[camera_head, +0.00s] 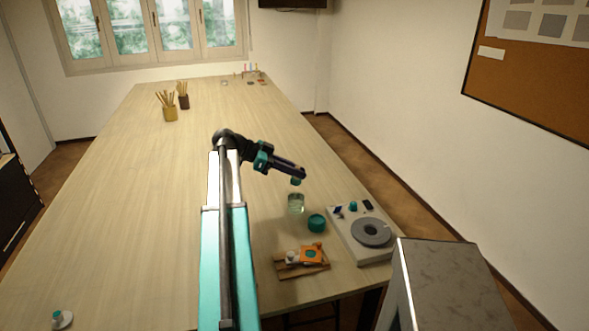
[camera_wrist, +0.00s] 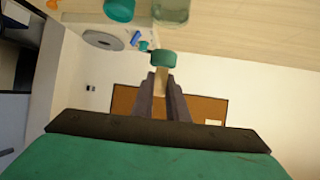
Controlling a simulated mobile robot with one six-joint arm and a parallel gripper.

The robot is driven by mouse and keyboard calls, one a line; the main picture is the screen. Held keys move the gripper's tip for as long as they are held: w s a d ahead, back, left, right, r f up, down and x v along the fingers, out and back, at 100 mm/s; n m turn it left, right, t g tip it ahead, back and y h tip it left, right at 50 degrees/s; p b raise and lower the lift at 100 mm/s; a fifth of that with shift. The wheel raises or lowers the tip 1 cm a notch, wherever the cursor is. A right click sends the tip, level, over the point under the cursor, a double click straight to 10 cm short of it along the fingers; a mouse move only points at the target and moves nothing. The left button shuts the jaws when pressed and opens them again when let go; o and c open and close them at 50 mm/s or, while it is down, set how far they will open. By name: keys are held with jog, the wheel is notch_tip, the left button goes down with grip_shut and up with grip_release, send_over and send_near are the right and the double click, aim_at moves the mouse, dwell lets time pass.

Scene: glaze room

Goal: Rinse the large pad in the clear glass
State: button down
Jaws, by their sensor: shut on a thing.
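My gripper (camera_head: 302,173) is shut on a pale handle with a wide teal head, which looks like the large pad (camera_head: 296,182). In the wrist view the pad (camera_wrist: 163,58) sticks out beyond the fingertips (camera_wrist: 163,80). The clear glass (camera_head: 296,203) stands on the table just below the pad in the head view. It appears to hold pale liquid. In the wrist view the glass (camera_wrist: 171,12) is at the top edge, partly cut off. The pad appears above the glass and apart from it; whether it is exactly over the opening I cannot tell.
A teal pot (camera_head: 316,224) stands close to the glass. A device with a grey disc (camera_head: 371,233) is at the table's right edge. A wooden board (camera_head: 290,271) with an orange piece (camera_head: 311,254) lies nearer. Pots of sticks (camera_head: 170,113) stand far back. The table's left is mostly clear.

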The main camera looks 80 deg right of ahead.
aim_at(296, 184)
jog(key=shift+f, duration=1.75)
jog(key=shift+f, duration=0.15)
jog(key=shift+f+b, duration=0.7)
jog(key=shift+b, duration=0.25)
jog(key=shift+f, duration=0.1)
jog(key=shift+f+b, duration=0.8)
jog(key=shift+b, duration=0.05)
jog(key=shift+s+b, duration=0.15)
jog(key=shift+b, duration=0.3)
